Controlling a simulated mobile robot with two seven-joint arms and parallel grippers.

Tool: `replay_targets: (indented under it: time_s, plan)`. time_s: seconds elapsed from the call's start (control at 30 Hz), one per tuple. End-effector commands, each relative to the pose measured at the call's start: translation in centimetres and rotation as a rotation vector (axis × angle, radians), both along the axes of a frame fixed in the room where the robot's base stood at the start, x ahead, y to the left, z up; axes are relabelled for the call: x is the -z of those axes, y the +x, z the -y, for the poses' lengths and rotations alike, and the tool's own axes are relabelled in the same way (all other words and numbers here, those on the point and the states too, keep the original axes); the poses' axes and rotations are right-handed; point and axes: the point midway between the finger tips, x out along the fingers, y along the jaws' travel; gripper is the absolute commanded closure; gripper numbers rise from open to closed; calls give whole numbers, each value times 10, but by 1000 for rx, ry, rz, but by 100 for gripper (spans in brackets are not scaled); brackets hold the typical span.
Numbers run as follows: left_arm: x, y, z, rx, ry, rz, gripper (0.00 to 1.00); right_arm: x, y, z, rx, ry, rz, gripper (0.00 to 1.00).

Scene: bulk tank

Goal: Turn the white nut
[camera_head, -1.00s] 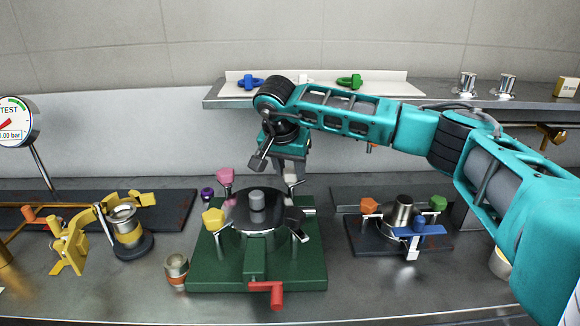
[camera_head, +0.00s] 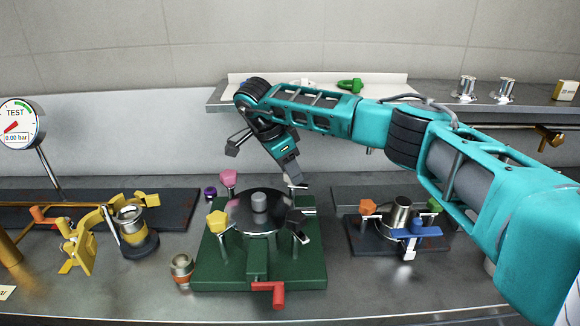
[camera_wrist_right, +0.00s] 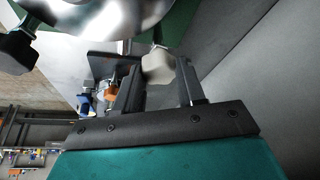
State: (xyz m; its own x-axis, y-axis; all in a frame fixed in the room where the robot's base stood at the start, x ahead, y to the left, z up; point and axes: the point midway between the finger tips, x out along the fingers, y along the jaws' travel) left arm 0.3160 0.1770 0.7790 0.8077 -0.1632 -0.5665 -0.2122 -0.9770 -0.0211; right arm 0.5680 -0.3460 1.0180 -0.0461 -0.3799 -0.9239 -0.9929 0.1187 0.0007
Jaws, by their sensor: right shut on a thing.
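The white nut (camera_head: 296,182) sits at the back right of the round dark lid (camera_head: 240,210) on the green fixture. In the head view it is mostly hidden by my right gripper (camera_head: 291,178), which leans down onto it from the upper left. In the right wrist view the white nut (camera_wrist_right: 158,67) is between the two dark fingers of my right gripper (camera_wrist_right: 162,78), which is shut on it. The other nuts on the lid are pink (camera_head: 228,178), yellow (camera_head: 217,221) and black (camera_head: 296,216). My left gripper is not in view.
The green base (camera_head: 215,275) has a red handle (camera_head: 279,294) in front. A smaller fixture with orange (camera_head: 368,206) and blue (camera_head: 418,232) knobs stands at right. A yellow clamp (camera_head: 75,248) and pressure gauge (camera_head: 18,122) are at left. A shelf (camera_head: 440,98) runs behind my arm.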

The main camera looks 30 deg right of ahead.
Motion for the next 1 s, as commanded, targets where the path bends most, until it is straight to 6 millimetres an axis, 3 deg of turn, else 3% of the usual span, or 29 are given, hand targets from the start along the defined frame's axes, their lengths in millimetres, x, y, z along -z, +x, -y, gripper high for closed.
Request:
replay_targets:
  time_s: [0.4, 0.9, 0.93, 1.0]
  plan:
    - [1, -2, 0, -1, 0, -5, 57, -1, 1, 1, 170, -1, 1, 91]
    - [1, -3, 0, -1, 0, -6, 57, -1, 1, 1, 187, -1, 1, 91]
    - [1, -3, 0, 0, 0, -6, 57, -1, 1, 1, 186, -1, 1, 60]
    - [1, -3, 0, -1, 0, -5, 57, -1, 1, 1, 186, -1, 1, 53]
